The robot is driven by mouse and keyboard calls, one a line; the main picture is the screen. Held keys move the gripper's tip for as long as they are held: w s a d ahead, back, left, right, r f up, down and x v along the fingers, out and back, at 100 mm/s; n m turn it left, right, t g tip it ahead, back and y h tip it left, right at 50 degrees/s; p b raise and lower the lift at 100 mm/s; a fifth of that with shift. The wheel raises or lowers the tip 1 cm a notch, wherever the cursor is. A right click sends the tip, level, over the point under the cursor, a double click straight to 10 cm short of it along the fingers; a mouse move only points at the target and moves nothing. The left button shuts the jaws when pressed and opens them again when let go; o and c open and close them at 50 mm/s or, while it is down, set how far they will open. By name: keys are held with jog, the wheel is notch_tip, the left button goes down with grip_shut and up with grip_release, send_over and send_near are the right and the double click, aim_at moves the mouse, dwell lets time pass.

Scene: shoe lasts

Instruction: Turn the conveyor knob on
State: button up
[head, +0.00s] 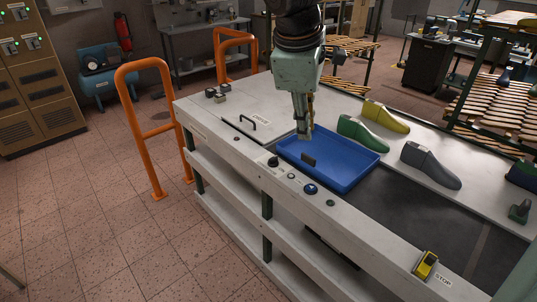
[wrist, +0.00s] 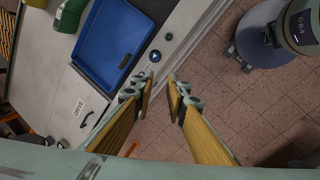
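A black knob (head: 273,161) sits on the table's front rail, left of a small button (head: 291,175) and a blue button (head: 310,188). The blue button also shows in the wrist view (wrist: 155,56), just beyond my fingertips. My gripper (head: 304,133) points down above the near-left part of the blue tray, up and to the right of the knob in the head view. In the wrist view my gripper (wrist: 162,78) has its two fingers apart with nothing between them. I cannot make out the knob there; the left finger may cover it.
The blue tray (head: 352,178) lies by the dark belt (head: 405,207). Green (head: 362,134), yellow (head: 386,117) and grey (head: 431,165) shoe lasts stand behind it. A yellow stop box (head: 425,265) is on the rail at right. A panel with a handle (head: 254,120) is at left.

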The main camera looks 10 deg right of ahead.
jog(key=w+a+f+n+p, duration=0.1)
jog(key=w+f+n+p, duration=0.15)
jog(key=w, duration=0.45)
jog(key=w+a+f+n+p, duration=0.2)
jog(key=w+f+n, duration=0.15)
jog(key=w, duration=0.35)
jog(key=n+h+p, duration=0.1)
jog(key=n+p, duration=0.3)
jog(key=n, duration=0.2)
send_over(273, 158)
jog(key=s+a, duration=0.3)
jog(key=a, duration=0.2)
notch_tip(273, 158, down, 10)
jog(key=r, duration=0.1)
jog(key=shift+w+f, duration=0.2)
jog(key=shift+f, duration=0.65)
jog(key=shift+f, duration=0.1)
jog(key=shift+d+x, duration=0.2)
jog(key=shift+x, duration=6.6)
jog(key=shift+s, duration=0.2)
jog(key=shift+c, duration=0.2)
grip_shut()
